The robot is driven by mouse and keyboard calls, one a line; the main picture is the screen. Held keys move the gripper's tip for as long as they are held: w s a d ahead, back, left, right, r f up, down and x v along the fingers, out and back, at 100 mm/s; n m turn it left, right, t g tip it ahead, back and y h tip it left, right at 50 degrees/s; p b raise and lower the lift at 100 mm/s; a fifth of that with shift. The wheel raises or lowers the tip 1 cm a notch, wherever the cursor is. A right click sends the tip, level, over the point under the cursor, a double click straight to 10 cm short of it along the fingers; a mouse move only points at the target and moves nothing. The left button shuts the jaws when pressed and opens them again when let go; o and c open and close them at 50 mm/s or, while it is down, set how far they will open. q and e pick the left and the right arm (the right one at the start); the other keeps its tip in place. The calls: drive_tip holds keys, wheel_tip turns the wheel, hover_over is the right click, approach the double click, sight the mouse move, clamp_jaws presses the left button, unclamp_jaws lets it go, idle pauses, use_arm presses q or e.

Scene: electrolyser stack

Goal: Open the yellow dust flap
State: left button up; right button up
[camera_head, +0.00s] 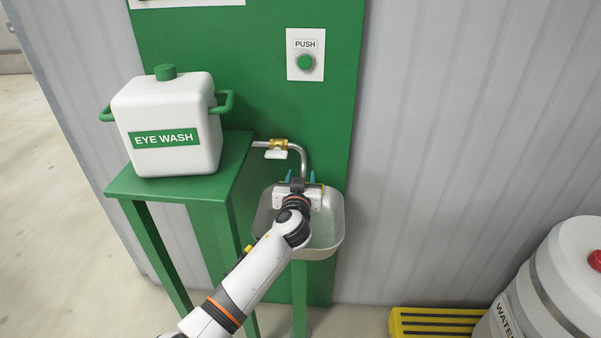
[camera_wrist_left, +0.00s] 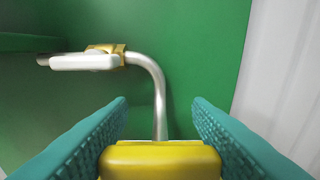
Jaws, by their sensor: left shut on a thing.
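The yellow dust flap (camera_wrist_left: 160,161) shows at the bottom middle of the left wrist view, between the teal fingers of my left gripper (camera_wrist_left: 160,145). The fingers are shut on it, one at each side; its lower part is cut off by the frame. In the head view my left gripper (camera_head: 300,181) is over the eye-wash basin (camera_head: 336,232), and its wrist hides most of the flap and what is under it. My right gripper is in neither view.
A bent metal pipe (camera_head: 304,158) with a brass valve (camera_head: 278,144) and white lever rises just behind the gripper. A green stand (camera_head: 180,180) with a white EYE WASH tank (camera_head: 168,122) is to the left. A PUSH button (camera_head: 305,62) is above; a yellow step (camera_head: 432,321) is lower right.

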use_arm(q)
drive_tip(key=g+p, duration=0.2)
drive_tip(key=p, duration=0.2)
drive_tip(key=w+r+g+p, duration=0.1)
drive_tip(key=g+p, duration=0.1)
drive_tip(key=p, duration=0.2)
drive_tip(key=shift+w+r, duration=0.2)
drive_tip(key=shift+w+f+g+p, duration=0.3)
drive_tip(key=shift+g+p, duration=0.6)
drive_tip(key=shift+p, duration=0.3)
drive_tip(key=o, duration=1)
drive_tip(key=shift+s+r, duration=0.3)
drive_tip(key=shift+s, duration=0.05)
drive_tip(key=p+v, duration=0.1)
drive_tip(key=v, duration=1)
